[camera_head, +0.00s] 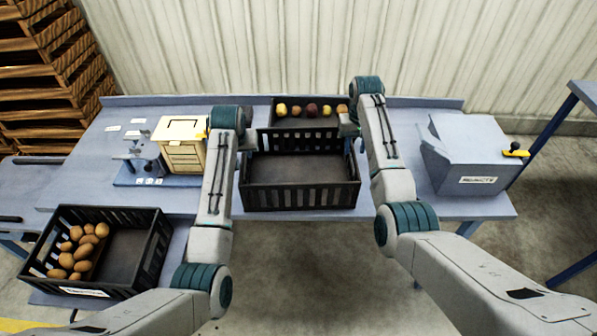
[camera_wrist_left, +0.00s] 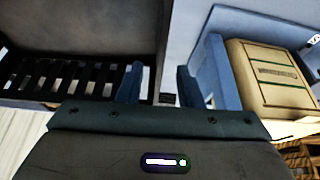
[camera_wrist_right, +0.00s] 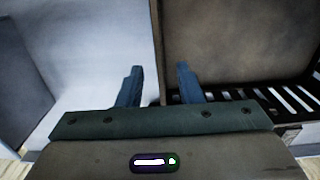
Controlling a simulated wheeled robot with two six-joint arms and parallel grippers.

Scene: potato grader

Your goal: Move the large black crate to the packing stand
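A large black crate (camera_head: 300,170), empty with slatted walls, stands at the front middle of the blue-grey table. My left gripper (camera_head: 247,142) is at its left wall and my right gripper (camera_head: 349,130) at its right wall, both towards the back. In the left wrist view the fingers (camera_wrist_left: 159,88) stand apart on either side of the crate's (camera_wrist_left: 85,25) wall edge. In the right wrist view the fingers (camera_wrist_right: 159,88) also stand apart, astride the crate's (camera_wrist_right: 235,40) wall edge. Contact cannot be told. No stand is clearly marked as the packing stand.
A black tray (camera_head: 262,111) with potatoes sits behind the crate. Another black crate (camera_head: 150,250) with potatoes stands at lower left. A cream box (camera_head: 183,157) is left of my left arm; a grey rejects bin (camera_head: 470,155) is at right. A blue-framed stand (camera_head: 588,95) is at far right.

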